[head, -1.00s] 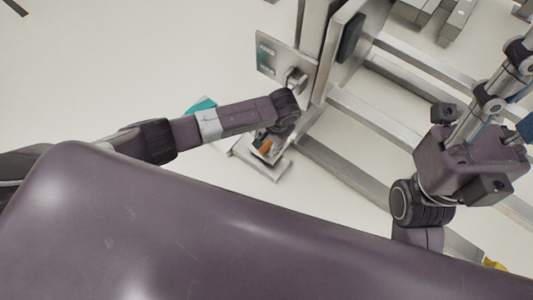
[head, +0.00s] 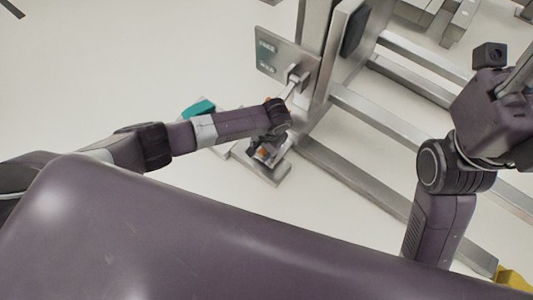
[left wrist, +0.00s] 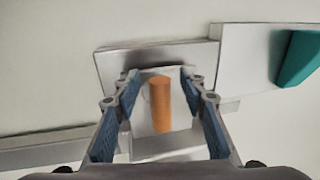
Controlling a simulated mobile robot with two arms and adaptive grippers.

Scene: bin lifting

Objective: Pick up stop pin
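The stop pin looks to be the orange cylinder (left wrist: 161,104) in the left wrist view. It stands on a pale metal block (left wrist: 119,68), between the two fingers of my left gripper (left wrist: 159,80). The fingers are apart, with gaps on both sides of the pin.
A teal piece (head: 199,109) lies left of the block; it also shows in the left wrist view (left wrist: 299,58). A metal post with a plate (head: 277,57) and handle rises beyond my left gripper. Metal rails (head: 365,117) run to the right. A yellow thing (head: 513,279) is at bottom right.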

